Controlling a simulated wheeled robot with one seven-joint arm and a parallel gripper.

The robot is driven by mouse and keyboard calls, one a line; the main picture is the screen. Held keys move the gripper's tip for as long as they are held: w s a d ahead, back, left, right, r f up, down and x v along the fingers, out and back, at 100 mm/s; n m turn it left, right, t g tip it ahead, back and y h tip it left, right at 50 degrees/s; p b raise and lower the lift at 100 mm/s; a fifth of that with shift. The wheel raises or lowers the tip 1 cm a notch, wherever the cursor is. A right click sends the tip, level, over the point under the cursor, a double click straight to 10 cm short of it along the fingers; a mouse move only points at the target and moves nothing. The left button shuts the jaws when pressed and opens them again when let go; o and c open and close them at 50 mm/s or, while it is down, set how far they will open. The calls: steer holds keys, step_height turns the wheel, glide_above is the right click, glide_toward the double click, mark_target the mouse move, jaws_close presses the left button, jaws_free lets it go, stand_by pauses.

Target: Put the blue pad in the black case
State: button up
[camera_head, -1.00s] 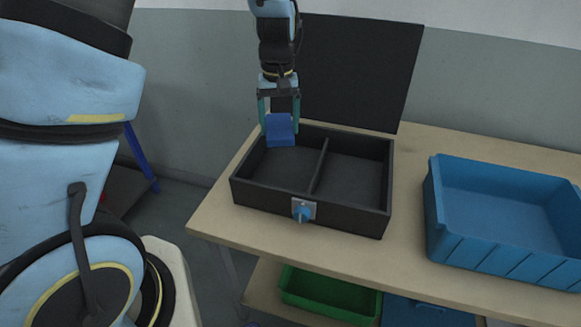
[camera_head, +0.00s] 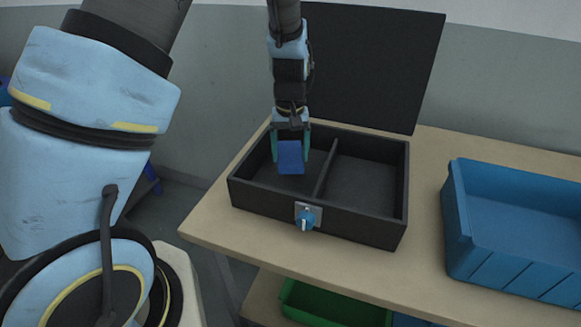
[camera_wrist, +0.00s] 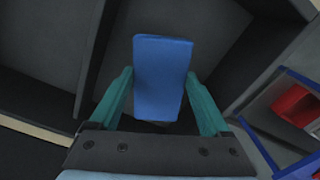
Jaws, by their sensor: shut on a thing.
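The blue pad (camera_head: 290,158) is held between the teal fingers of my gripper (camera_head: 291,150). It also shows in the wrist view (camera_wrist: 162,75), with a finger of my gripper (camera_wrist: 160,100) on each side. The black case (camera_head: 318,220) stands on the table with its lid (camera_head: 375,65) raised at the back. A divider (camera_head: 327,167) splits it into a left and a right compartment. My gripper and the pad are over the left compartment, inside the case's outline in the head view. Whether the pad touches the case floor cannot be told. The right compartment looks empty.
A blue knob (camera_head: 305,221) sits on the case's front wall. An empty-looking blue bin (camera_head: 515,220) stands on the table (camera_head: 300,265) to the right, with bare tabletop between. A green bin (camera_head: 335,305) is on a lower shelf.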

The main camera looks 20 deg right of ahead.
mark_target(290, 178)
steer(key=shift+f+p, duration=0.55)
steer(key=shift+f, duration=2)
steer(key=shift+f, duration=0.2)
steer(key=o, duration=1.1)
steer(key=shift+o, duration=0.2)
steer(key=shift+r, duration=0.1)
step_height(290, 178, up, 12)
steer(key=b, duration=0.3)
steer(key=shift+r, duration=0.15)
steer(key=w+a+r+n, duration=0.1)
steer(key=w+a+r, duration=0.15)
steer(key=a, duration=1.15)
steer(key=s+a+n, duration=0.1)
steer(key=s+a, duration=0.1)
steer(key=a, duration=0.6)
steer(key=s+a+t, duration=0.1)
steer(key=s+a, duration=0.2)
steer(key=a, duration=0.6)
steer(key=shift+s+r+n+t, duration=0.3)
steer(key=shift+s+r+n, duration=0.05)
steer(key=shift+r+n, duration=0.05)
